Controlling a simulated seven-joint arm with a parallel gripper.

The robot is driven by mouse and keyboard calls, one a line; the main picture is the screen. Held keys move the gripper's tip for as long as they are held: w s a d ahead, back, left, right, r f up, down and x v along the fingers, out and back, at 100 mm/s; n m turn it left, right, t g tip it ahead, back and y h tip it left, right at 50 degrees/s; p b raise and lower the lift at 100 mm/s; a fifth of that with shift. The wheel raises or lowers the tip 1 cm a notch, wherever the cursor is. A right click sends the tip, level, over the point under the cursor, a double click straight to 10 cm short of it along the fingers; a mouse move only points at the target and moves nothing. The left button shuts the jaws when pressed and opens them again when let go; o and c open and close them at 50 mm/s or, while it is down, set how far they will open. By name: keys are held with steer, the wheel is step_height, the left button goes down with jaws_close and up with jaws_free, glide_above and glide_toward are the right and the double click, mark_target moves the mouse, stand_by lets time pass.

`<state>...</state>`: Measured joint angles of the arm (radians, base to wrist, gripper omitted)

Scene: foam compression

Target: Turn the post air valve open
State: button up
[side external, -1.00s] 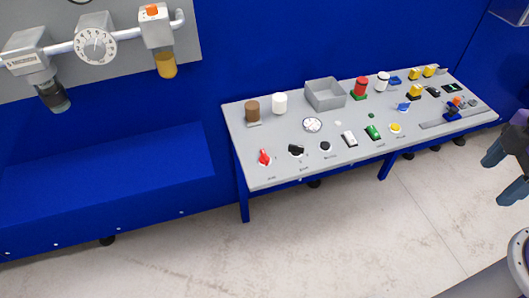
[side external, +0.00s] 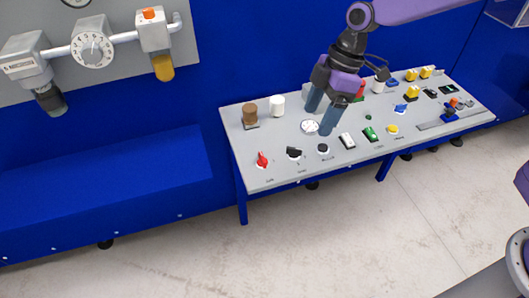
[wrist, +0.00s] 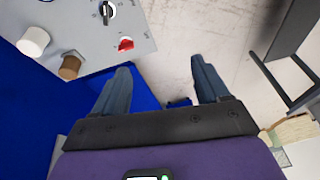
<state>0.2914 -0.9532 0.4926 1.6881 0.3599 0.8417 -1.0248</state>
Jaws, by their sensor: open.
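Which part is the post air valve I cannot tell, as the console labels are too small to read. A red knob (side external: 262,160) sits at the console's front left corner and also shows in the wrist view (wrist: 126,44). A black knob (side external: 294,153) is to its right, also in the wrist view (wrist: 107,12); a smaller black knob (side external: 323,148) follows. On the wall unit are a numbered dial (side external: 92,49) and an orange-topped block (side external: 149,14). My gripper (side external: 320,111) is open and empty, above the console's middle, apart from the knobs. It also shows in the wrist view (wrist: 162,66).
A blue ledge (side external: 90,190) runs along the left. The floor in front is clear.

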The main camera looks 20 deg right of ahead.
steer(key=n, duration=0.1)
glide_toward(263, 156)
steer(key=shift+t+y, duration=0.3)
steer(key=shift+y, duration=0.1)
steer(key=x, duration=0.8)
steer(key=shift+s+d+f, duration=0.15)
steer(key=shift+s+f, duration=0.15)
steer(key=shift+f, duration=0.2)
steer(key=c, duration=1.1)
